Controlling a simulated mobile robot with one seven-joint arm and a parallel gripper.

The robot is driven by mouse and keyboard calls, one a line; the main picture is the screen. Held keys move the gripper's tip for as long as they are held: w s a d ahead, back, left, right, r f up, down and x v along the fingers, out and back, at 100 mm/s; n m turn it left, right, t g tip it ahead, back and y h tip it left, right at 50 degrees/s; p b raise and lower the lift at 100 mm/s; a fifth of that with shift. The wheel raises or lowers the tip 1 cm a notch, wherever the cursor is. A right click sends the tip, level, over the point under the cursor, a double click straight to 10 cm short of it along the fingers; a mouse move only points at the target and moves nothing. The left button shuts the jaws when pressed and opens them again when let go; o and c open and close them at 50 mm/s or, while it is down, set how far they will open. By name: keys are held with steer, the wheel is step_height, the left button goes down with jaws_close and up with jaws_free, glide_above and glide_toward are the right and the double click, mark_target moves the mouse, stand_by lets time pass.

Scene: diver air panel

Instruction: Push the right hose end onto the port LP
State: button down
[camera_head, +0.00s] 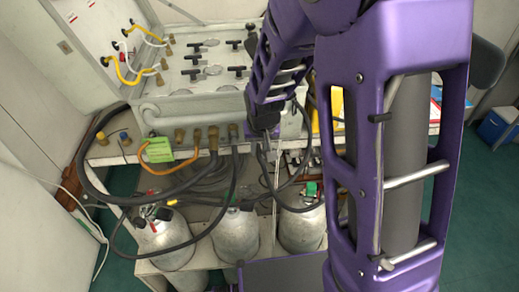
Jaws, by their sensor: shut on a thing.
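The air panel (185,108) is a pale metal case with a row of fittings along its front face. Brass ports (196,136) show there, but I cannot read any label, so I cannot tell which is LP. My gripper (266,140) points down at the right part of the front face and is shut on a dark hose end (268,154). The fingers largely hide the hose end. I cannot tell whether it touches a port. A thick black hose (90,184) meets a brass fitting (213,138) further left.
Grey gas cylinders (158,236) stand below the panel, with black hoses looping among them. A green tag (159,150) and a yellow-orange hose (145,161) hang at the front left. The open lid (98,45) stands at the left. My purple arm blocks much of the right side.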

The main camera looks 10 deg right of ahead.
steer(key=shift+w+r, duration=0.15)
steer(key=shift+w, duration=0.3)
steer(key=c, duration=0.7)
jaws_free()
